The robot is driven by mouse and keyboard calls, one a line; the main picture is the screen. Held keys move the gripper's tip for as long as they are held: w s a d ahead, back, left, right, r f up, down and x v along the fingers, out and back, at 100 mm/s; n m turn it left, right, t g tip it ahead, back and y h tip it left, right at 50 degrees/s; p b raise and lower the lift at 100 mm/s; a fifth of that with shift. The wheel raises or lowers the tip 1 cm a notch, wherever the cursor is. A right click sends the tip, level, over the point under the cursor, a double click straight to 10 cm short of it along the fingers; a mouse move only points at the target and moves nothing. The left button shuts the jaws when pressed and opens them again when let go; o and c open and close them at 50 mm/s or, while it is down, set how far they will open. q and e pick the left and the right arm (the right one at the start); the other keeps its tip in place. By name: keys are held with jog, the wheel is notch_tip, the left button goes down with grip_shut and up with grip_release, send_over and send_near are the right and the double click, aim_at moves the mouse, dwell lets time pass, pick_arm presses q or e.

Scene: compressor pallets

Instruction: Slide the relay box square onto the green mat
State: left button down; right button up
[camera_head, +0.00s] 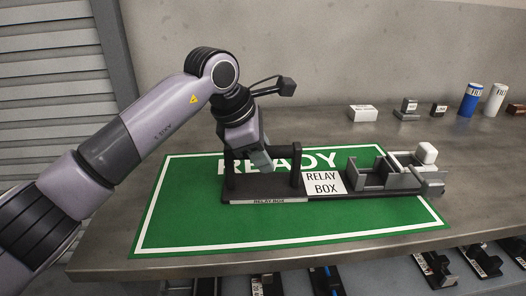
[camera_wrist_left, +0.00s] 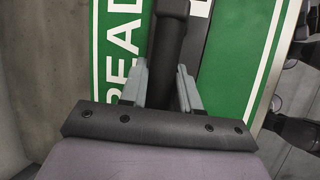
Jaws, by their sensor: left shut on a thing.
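The relay box (camera_head: 262,187) is a long dark tray with a handle frame at its left end, a white RELAY BOX label in the middle and grey compartments at its right end. It lies on the green mat (camera_head: 200,228), which has a white border and the word READY, partly covered. The box's right end reaches past the mat's right border. My left gripper (camera_head: 262,160) is shut on the handle at the box's left end. In the left wrist view the dark handle bar (camera_wrist_left: 171,45) runs between the two grey fingers (camera_wrist_left: 163,88). My right gripper is not in view.
Behind the mat on the grey table (camera_head: 300,130) stand a white box (camera_head: 362,113), small dark blocks (camera_head: 407,108), a blue can (camera_head: 470,99) and a white can (camera_head: 495,99). Several parts sit on a lower level along the front edge. The mat's front strip is clear.

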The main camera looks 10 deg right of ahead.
pick_arm(q)
jog(key=shift+a, duration=0.75)
jog(key=a+b, duration=0.1)
jog(key=a, duration=0.5)
jog(key=shift+a+f, duration=0.15)
jog(key=shift+a, duration=0.25)
jog(key=shift+a+b, duration=0.35)
jog(key=shift+a, duration=0.65)
jog(key=c, duration=0.7)
grip_release()
jog(key=shift+c, duration=0.2)
